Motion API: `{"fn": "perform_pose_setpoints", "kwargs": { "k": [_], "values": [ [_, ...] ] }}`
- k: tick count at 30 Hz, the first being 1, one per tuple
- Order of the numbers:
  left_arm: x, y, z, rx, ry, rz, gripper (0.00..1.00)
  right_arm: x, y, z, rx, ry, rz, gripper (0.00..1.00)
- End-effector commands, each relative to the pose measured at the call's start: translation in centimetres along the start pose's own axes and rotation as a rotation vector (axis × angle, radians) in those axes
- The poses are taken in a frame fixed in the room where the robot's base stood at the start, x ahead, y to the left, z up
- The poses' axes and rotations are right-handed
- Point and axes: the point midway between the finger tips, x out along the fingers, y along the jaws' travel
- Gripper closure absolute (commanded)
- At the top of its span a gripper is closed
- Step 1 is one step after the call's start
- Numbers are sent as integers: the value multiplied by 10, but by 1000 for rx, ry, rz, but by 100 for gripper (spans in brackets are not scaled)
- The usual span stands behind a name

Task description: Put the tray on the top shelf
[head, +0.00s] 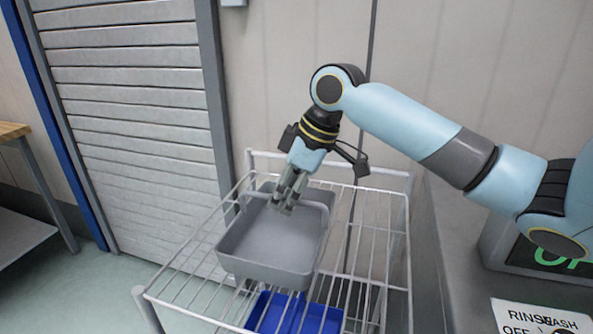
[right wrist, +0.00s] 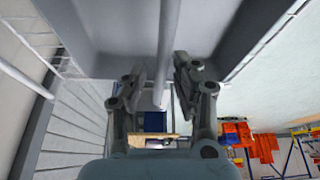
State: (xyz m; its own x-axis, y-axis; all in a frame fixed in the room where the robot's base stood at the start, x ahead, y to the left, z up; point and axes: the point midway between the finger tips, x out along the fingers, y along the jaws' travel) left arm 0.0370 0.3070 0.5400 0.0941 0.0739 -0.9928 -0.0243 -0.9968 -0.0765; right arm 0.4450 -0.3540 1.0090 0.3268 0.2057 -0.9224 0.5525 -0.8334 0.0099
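The grey tray (head: 265,268) sits upright on the wire top shelf (head: 368,235) of a rack in the head view. It looks empty, with a thin handle bar arching across it. My right gripper (head: 283,208) points down over the tray at this handle. In the right wrist view, the handle bar (right wrist: 166,45) runs between the two fingers of my right gripper (right wrist: 160,80). The fingers are apart, with a gap showing on the left side of the bar, so it does not look clamped. My left gripper is not in view.
A blue container (head: 295,314) shows below the top shelf. A slatted grey shutter (head: 140,110) stands behind at left, with a wooden-topped table (head: 14,131) at the far left. A grey counter (head: 455,270) with signs stands at right. Wire surface is free right of the tray.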

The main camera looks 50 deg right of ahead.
Motion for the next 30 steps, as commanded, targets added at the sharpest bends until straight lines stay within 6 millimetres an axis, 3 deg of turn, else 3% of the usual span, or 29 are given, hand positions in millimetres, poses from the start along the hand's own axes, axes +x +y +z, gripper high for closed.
{"fn": "perform_pose_setpoints", "kwargs": {
  "k": [6,12,18,30],
  "values": [
    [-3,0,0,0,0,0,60,-52,2,1,-6,-4,8,71],
    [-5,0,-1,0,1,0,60,-86,1,0,-3,-3,5,71],
    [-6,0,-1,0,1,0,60,-101,0,0,-1,-1,1,71],
    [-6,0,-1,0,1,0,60,-102,0,0,0,0,0,71]
  ]
}}
